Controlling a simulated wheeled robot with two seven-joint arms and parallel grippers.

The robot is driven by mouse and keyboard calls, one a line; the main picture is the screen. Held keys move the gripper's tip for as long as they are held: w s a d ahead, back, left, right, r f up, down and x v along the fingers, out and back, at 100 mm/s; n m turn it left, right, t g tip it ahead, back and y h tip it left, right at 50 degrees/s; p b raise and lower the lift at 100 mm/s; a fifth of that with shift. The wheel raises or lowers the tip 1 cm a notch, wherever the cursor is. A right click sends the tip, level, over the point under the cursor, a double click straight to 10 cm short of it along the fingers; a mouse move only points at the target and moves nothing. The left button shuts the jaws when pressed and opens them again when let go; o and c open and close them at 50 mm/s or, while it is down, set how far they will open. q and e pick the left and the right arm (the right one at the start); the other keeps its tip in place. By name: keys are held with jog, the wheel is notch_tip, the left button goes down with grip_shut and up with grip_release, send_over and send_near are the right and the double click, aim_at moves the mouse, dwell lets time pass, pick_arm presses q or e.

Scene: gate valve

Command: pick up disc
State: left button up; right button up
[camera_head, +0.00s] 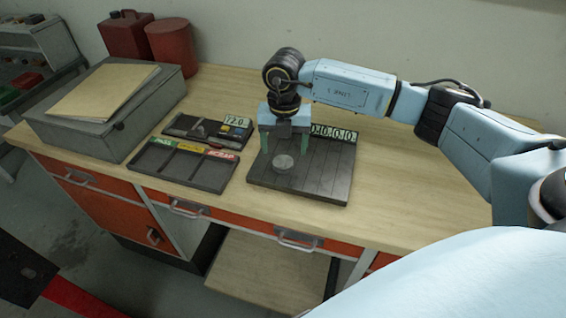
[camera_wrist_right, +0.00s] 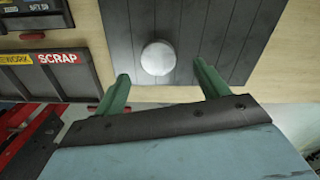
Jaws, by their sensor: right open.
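A small round grey disc (camera_head: 284,162) lies on a dark slatted board (camera_head: 325,185) on the wooden workbench. In the right wrist view the disc (camera_wrist_right: 158,58) looks pale and sits just beyond and between the two green fingers. My right gripper (camera_head: 285,146) points down over the board, above and slightly behind the disc in the head view. In the right wrist view the gripper (camera_wrist_right: 158,88) is open, with its fingers apart and nothing between them. I cannot tell the exact height of the fingertips above the board. My left gripper is not in view.
A three-compartment tray (camera_head: 180,167) with green, yellow and red labels lies left of the board. A grey box (camera_head: 105,115) with a folder stands further left. Red containers (camera_head: 170,42) stand behind.

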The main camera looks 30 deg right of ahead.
aim_at(283, 161)
notch_tip(283, 161, down, 5)
jog(key=shift+a+r+p, duration=0.1)
jog(key=shift+p, duration=0.25)
jog(key=shift+w+r, duration=0.1)
jog(key=c, duration=1.3)
